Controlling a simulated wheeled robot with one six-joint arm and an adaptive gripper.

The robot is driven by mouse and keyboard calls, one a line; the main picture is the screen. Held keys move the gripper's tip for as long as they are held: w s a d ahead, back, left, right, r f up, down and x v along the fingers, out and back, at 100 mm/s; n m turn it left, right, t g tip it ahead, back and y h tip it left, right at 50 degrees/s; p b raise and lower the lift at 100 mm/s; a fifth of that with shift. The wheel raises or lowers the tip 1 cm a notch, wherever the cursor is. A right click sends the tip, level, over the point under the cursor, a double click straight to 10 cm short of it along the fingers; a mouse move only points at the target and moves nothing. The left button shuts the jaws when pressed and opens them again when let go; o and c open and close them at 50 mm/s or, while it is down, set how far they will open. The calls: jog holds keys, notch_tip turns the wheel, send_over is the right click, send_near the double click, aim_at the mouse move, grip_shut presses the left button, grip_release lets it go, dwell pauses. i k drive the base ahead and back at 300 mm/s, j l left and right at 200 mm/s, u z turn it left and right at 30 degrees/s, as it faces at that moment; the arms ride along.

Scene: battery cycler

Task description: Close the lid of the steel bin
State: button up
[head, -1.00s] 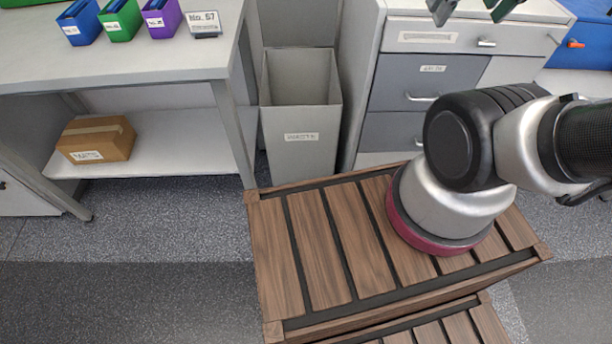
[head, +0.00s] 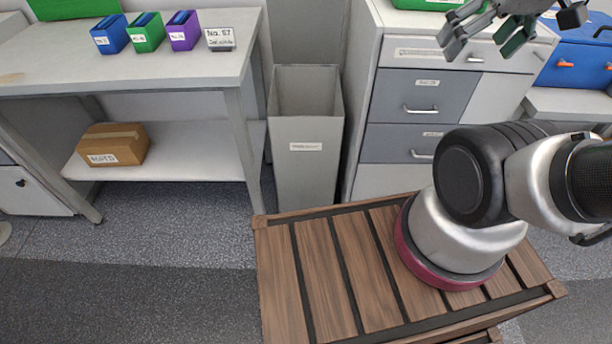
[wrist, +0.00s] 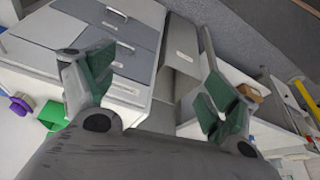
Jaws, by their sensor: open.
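A tall grey bin (head: 304,165) with a white label stands on the floor between the workbench and the drawer cabinet in the head view. Its top is open and I can see into it. I cannot make out a separate lid, and cannot tell if this bin is steel. My gripper (head: 484,40) is open and empty at the upper right, in front of the cabinet and to the right of the bin. In the wrist view the bin (wrist: 180,72) shows between the spread green-padded fingers (wrist: 155,82), apart from them.
The workbench (head: 190,72) at left carries blue, green and purple holders (head: 147,32); a cardboard box (head: 113,144) sits on its shelf. The drawer cabinet (head: 425,100) stands close to the bin's right. A blue case (head: 572,65) is at far right. Floor at left is open.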

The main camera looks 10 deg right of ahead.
aim_at(303, 32)
jog(key=i+j+u, duration=0.15)
jog(key=i+j, duration=0.7)
jog(key=i, duration=0.05)
